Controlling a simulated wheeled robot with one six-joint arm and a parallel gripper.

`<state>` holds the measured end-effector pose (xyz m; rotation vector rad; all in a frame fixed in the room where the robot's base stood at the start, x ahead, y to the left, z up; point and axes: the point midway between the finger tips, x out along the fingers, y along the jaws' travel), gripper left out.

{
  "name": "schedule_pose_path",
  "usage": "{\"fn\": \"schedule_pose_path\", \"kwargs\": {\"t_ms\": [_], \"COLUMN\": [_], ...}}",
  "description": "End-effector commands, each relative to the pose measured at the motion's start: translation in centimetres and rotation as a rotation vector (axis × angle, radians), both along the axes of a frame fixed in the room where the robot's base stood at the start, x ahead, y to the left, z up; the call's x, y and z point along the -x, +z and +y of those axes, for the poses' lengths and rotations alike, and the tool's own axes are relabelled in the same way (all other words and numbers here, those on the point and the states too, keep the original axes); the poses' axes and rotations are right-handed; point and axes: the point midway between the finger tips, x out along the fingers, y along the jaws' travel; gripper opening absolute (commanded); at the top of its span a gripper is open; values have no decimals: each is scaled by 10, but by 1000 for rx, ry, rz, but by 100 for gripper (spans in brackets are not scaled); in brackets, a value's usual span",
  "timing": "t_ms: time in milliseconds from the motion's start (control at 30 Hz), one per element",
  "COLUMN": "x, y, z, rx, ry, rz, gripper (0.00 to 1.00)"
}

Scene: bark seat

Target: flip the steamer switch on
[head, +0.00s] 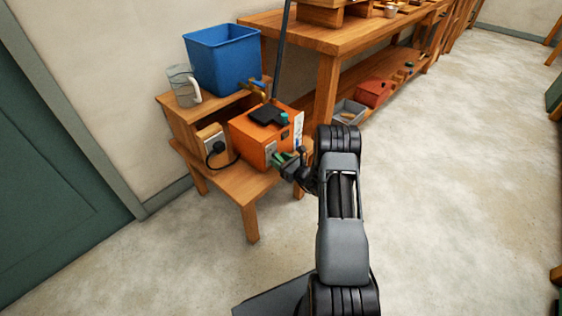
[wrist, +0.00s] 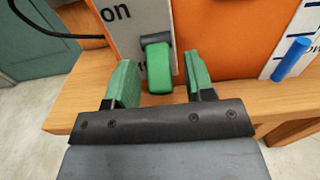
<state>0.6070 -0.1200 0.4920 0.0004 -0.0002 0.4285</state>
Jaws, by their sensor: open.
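The steamer is an orange box (head: 255,140) on a low wooden stand; its orange face (wrist: 225,35) fills the upper wrist view. A grey plate (wrist: 128,38) on that face reads "on" near its top; lower lettering is mostly hidden. The switch is a green lever (wrist: 160,68) on a dark pivot, pointing down and out from the plate, away from "on". My gripper (wrist: 161,84) is open, with one green finger on each side of the lever and visible gaps to both. In the head view my gripper (head: 291,164) is at the box's front, where it hides the switch.
A white scale with a blue pointer (wrist: 292,60) is right of the switch. The wooden stand (head: 240,184) also bears a black plug (head: 217,147) with a cord. A blue bin (head: 222,58) and a jug (head: 183,86) stand behind.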

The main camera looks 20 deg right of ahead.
Motion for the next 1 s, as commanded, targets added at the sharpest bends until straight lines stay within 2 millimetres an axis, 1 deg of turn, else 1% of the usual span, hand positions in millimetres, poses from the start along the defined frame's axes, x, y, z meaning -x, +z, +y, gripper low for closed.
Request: {"fn": "schedule_pose_path", "kwargs": {"t_ms": [67,500,600,833,1000], "x": [0,0,0,1,2], "y": [0,0,0,3,10], "z": [0,0,0,0,-1], "rx": [0,0,0,12,49], "ry": [0,0,0,0,0], "rz": [0,0,0,27,105], "gripper": [49,8,0,0,0]}}
